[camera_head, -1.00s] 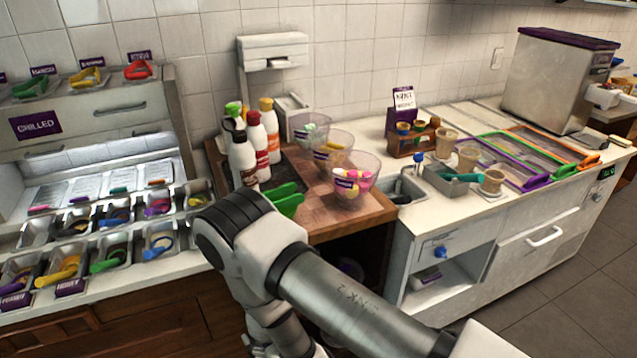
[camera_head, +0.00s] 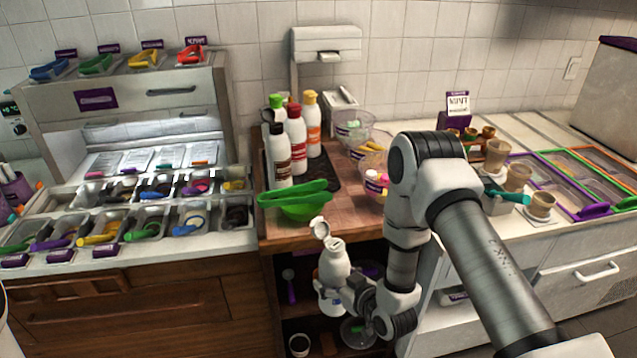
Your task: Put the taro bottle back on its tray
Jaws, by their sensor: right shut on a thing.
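My right gripper (camera_head: 345,294) is shut on a white bottle (camera_head: 335,265) with its flip cap open. It holds the bottle roughly upright in front of the wooden counter, below the counter top's edge. Its label cannot be read; I take it to be the taro bottle. A dark tray (camera_head: 327,181) lies on the wooden counter top. The tray's right front part shows bare. My left gripper is out of view.
Topping bowls (camera_head: 374,174) stand to the right, partly behind my right arm. Open shelves (camera_head: 288,318) lie below. Chilled topping pans (camera_head: 150,190) are at the left.

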